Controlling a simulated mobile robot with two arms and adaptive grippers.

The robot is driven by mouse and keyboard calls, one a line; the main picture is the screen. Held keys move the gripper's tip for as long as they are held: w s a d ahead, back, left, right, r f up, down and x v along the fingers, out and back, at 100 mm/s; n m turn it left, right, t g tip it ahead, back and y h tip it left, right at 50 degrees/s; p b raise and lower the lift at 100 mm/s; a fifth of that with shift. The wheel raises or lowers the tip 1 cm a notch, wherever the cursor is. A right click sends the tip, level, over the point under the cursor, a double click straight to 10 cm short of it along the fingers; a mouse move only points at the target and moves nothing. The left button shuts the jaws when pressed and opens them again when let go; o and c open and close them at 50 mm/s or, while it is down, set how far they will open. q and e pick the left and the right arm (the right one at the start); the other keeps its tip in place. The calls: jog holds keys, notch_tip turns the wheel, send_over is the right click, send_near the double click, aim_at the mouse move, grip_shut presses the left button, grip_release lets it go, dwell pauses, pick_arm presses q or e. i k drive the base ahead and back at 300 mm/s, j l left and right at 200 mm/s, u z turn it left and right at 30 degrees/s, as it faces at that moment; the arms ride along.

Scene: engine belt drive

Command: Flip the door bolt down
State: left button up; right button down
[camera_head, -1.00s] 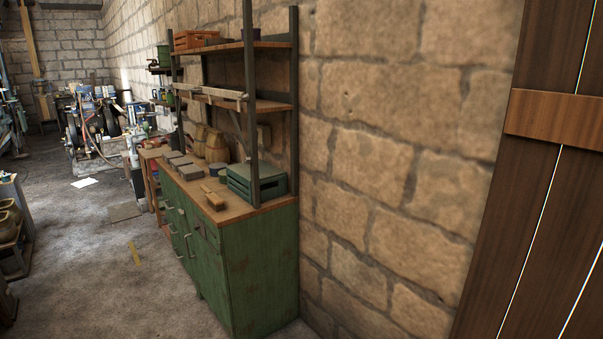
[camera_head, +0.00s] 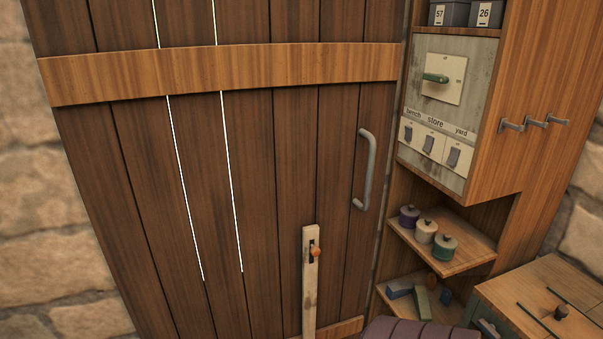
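The brown plank door (camera_head: 140,180) fills the left and middle of the head view. The door bolt (camera_head: 310,285) is a pale upright wooden strip low on the door, with a dark slot near its top. A small orange-brown knob (camera_head: 316,252) sticks out at that slot, near the strip's upper end. A grey metal pull handle (camera_head: 367,170) is on the door's right side, above and right of the bolt. The bolt's lower end runs to the bottom of the view. Neither of my grippers shows.
A wooden cabinet right of the door carries a switch panel (camera_head: 440,110) with a green lever (camera_head: 436,78) and several switches. Metal hooks (camera_head: 534,123) stick out from its side. Shelves (camera_head: 455,256) below hold small jars and blocks. A purple ribbed object (camera_head: 415,330) and wooden chest (camera_head: 550,300) stand at lower right.

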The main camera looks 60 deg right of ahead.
aim_at(315, 251)
jog(key=z, duration=1.7)
